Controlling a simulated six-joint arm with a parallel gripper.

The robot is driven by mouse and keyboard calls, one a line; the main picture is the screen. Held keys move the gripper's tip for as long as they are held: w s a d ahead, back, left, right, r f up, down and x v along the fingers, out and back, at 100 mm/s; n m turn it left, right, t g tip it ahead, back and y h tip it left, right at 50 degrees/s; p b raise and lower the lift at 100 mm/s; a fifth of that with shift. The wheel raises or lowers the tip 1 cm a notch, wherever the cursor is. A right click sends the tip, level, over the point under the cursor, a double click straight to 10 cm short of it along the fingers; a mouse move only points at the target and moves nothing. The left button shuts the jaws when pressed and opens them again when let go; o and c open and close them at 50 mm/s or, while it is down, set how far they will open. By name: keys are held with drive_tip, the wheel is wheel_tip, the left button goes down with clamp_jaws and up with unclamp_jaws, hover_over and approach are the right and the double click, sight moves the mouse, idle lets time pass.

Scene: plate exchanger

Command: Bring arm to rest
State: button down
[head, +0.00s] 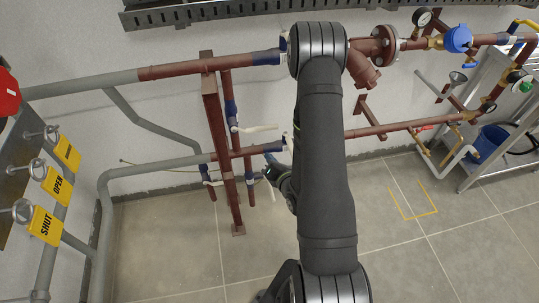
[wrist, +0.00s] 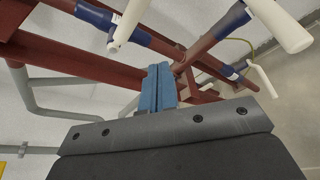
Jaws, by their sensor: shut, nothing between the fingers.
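My gripper (wrist: 158,88) shows in the wrist view as two blue fingers pressed together, shut and empty. It points toward the brown-red pipes (wrist: 205,45), with white lever handles (wrist: 128,22) around it. I cannot tell how far the fingertips are from the pipe behind them. In the head view my dark arm (head: 326,160) stands upright in the middle. The gripper end (head: 272,160) shows at its left, close to the lower pipe and partly hidden by the arm.
Yellow tags (head: 46,226) reading OPEN and SHUT hang at the left. A pressure gauge (head: 422,17), a blue meter (head: 458,39) and a blue bucket (head: 488,143) are at the right. A yellow floor marking (head: 412,216) lies on clear tiles.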

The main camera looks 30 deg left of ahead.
idle(0.3)
drive_tip(key=w+a, duration=0.6)
drive_tip(key=shift+w+a, duration=0.35)
drive_tip(key=shift+w, duration=0.05)
drive_tip(key=shift+r, duration=0.1)
idle(2.4)
